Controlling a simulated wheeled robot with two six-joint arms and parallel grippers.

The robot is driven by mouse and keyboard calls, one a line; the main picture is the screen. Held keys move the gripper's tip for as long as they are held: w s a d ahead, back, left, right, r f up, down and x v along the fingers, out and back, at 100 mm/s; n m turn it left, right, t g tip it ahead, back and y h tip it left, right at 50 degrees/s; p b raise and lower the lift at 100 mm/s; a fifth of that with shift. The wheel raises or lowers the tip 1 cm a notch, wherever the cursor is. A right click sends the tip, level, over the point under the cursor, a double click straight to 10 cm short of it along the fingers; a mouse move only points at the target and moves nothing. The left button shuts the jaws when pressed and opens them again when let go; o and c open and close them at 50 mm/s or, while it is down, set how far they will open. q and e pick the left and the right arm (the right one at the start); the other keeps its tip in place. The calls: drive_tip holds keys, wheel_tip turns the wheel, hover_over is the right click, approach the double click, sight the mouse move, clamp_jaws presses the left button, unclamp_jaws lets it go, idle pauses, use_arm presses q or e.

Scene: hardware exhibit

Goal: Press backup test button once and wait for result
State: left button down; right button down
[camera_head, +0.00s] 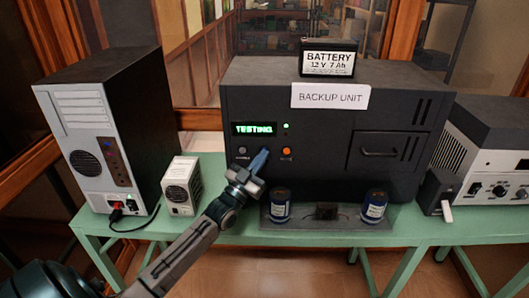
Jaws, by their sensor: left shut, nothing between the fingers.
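The black backup unit (240,100) stands on a green table, with a white "BACKUP UNIT" label (330,96) on its upper front. Its display (254,128) reads "TESTING" in green, and a small green light (286,126) glows beside it. Below the display are a grey button (242,151) on the left and an orange button (286,152) on the right; their captions are too small to read surely. My left gripper (260,160) is shut and empty, its fingertips between the two buttons in the picture. I cannot tell whether it touches the panel. My right gripper is not in view.
A battery (328,60) sits on top of the unit. A computer tower (98,130) and small white box (181,186) are at left, a white device (490,160) at right. The green table (240,232) has little free room.

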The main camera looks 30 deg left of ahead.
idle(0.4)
use_arm(q)
drive_tip(key=shift+s+d+p, duration=0.45)
drive_tip(key=shift+s+p, duration=0.25)
drive_tip(key=shift+p, duration=0.05)
drive_tip(key=shift+s+d+r+p, duration=0.1)
drive_tip(key=shift+s+d+p, duration=0.15)
drive_tip(key=shift+p, duration=0.2)
drive_tip(key=shift+s+d+p, duration=0.55)
drive_tip(key=shift+s+p, duration=0.05)
drive_tip(key=shift+s, duration=0.35)
drive_tip(key=shift+s+d+p, duration=0.5)
drive_tip(key=shift+s+p, duration=0.05)
drive_tip(key=shift+s, duration=0.35)
